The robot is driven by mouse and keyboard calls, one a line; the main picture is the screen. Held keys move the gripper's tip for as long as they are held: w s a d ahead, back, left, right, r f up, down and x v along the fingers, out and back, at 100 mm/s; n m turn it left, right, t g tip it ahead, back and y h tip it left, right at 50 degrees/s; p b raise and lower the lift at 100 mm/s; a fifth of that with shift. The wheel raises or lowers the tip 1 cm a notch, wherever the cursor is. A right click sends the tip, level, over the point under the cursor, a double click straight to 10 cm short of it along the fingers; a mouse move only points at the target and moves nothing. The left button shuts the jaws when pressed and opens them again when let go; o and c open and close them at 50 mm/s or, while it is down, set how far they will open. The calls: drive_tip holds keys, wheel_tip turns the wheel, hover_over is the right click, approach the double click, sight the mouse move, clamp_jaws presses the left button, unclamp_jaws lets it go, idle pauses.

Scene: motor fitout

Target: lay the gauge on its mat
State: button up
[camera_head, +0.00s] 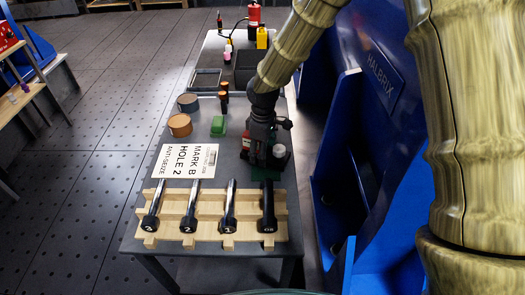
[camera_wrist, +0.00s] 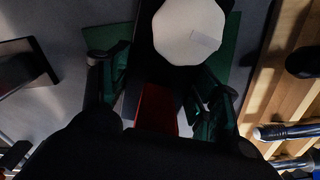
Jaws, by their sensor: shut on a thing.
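The gauge (camera_wrist: 188,32) has a pale round face, a dark body and a red part. My gripper (camera_wrist: 157,80) is shut on it, with one finger on each side. In the head view my gripper (camera_head: 262,150) points down at the right side of the table, and the gauge (camera_head: 281,151) shows partly behind it. The dark green mat (camera_head: 277,175) lies under them and is mostly covered. It shows on both sides of the gauge in the wrist view (camera_wrist: 112,36). I cannot tell whether the gauge touches the mat.
A wooden rack (camera_head: 212,209) with several bolts stands at the table's near end. A white card (camera_head: 189,161), a green block (camera_head: 219,126) and tins (camera_head: 180,124) lie left of my gripper. A blue machine (camera_head: 375,110) borders the right. Bottles (camera_head: 262,38) stand far back.

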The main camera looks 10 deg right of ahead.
drive_tip(key=o, duration=1.8)
drive_tip(key=shift+f, duration=0.1)
wheel_tip(320, 180, up, 12)
drive_tip(key=p, duration=0.1)
drive_tip(key=shift+p, duration=0.35)
